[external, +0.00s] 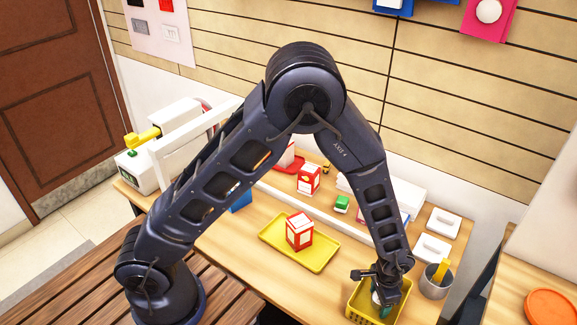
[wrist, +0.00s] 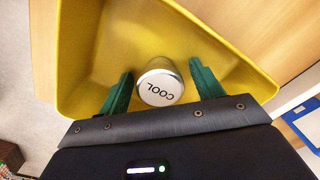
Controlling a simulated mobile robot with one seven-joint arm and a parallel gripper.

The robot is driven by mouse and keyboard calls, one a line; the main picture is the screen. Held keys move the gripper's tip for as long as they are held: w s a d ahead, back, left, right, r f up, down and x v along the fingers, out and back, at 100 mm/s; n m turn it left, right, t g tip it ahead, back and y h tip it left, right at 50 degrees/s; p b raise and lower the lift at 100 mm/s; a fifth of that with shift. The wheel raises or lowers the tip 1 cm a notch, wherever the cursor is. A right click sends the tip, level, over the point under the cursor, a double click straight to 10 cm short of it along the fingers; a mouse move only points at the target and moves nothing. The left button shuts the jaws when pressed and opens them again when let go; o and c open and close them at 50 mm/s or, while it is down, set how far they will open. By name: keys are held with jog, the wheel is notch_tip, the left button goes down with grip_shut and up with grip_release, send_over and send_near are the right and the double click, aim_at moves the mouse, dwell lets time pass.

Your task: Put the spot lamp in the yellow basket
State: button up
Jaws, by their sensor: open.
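The yellow basket (external: 357,306) stands at the front right of the wooden table in the external view. It fills much of the wrist view (wrist: 88,60). A short silver cylinder with a white face marked COOL, which looks like the spot lamp (wrist: 160,86), is inside the basket outline. My gripper (wrist: 161,70) has its green fingers apart, one on each side of the lamp, with gaps visible. In the external view my gripper (external: 379,290) is low at the basket, pointing down. The lamp is mostly hidden there. Whether the lamp rests on the basket floor is unclear.
A yellow tray (external: 312,262) with a red and white box (external: 299,231) lies left of the basket. A grey cup (external: 434,283) with a yellow item stands close to its right. White blocks (external: 432,248) lie behind. An orange disc (external: 551,307) is on the right-hand table.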

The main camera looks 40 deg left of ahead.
notch_tip(320, 180, up, 12)
jog(key=shift+r, duration=0.15)
dwell(0.5)
jog(key=w+a+r+n+t+h, duration=0.1)
jog(key=a+r+n, duration=0.1)
jog(key=a+r, duration=0.95)
jog(key=w+a+r+n+t, duration=0.1)
jog(key=w+a+r+n, duration=0.1)
jog(key=a+r, duration=0.95)
jog(key=s+a+r+n+t, duration=0.1)
jog(key=s+a+r+n, duration=0.1)
jog(key=s+a, duration=0.6)
jog(key=s+a+r+n+t+y, duration=0.1)
jog(key=s+a+r+n, duration=0.2)
jog(key=s+a, duration=0.5)
jog(key=a, duration=0.6)
jog(key=shift+t, duration=0.3)
